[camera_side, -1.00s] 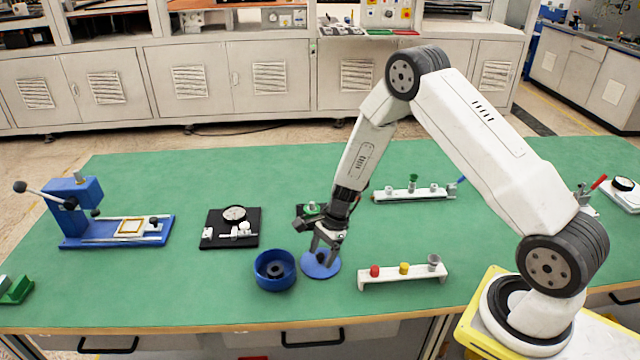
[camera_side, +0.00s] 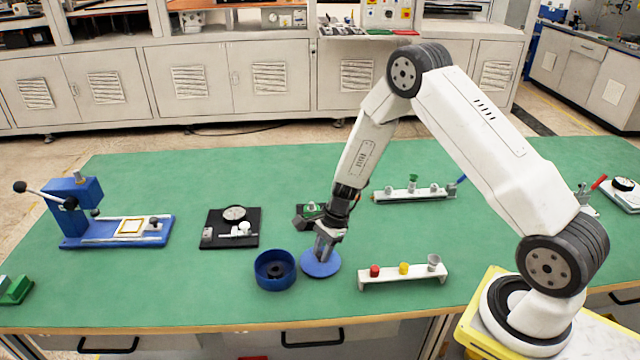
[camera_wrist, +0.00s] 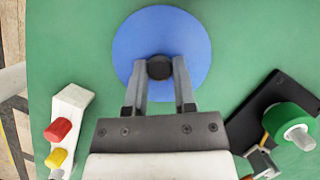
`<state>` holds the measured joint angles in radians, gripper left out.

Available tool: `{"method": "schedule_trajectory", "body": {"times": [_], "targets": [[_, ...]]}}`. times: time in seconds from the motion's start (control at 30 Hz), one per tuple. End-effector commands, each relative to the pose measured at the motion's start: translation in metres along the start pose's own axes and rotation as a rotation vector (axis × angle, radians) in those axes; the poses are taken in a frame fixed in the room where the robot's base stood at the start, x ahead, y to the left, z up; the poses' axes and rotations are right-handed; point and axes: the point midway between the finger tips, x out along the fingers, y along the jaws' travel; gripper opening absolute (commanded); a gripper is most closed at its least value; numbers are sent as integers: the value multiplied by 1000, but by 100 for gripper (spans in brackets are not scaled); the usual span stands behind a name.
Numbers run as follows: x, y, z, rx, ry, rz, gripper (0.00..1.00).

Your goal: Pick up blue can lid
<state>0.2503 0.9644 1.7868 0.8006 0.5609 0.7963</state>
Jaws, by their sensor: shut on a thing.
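The blue can lid (camera_side: 320,266) is a flat blue disc on the green table, just right of the open blue can (camera_side: 275,270). In the wrist view the lid (camera_wrist: 160,30) shows a dark round knob (camera_wrist: 159,67) at its middle. My gripper (camera_side: 322,256) is over the lid, pointing down. In the wrist view the two fingers of my gripper (camera_wrist: 159,75) are shut on the knob, one on each side. The lid looks flat on the table. The side view hides the knob behind the fingers.
A white rack (camera_side: 403,275) with red, yellow and grey pieces stands to the right of the lid. A black plate with a dial (camera_side: 234,213) lies to the left. A dark fixture with a green part (camera_wrist: 288,117) is close to my gripper. The table's front strip is clear.

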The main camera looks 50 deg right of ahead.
Motion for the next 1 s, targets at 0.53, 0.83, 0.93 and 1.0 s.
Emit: {"method": "schedule_trajectory", "body": {"times": [0.53,0.83,0.93,1.0], "targets": [[-53,25,18,-1,0,-2,0],[-86,60,27,1,0,-1,0],[-93,77,28,1,-1,-1,0],[-99,89,29,2,-1,-1,0]]}}
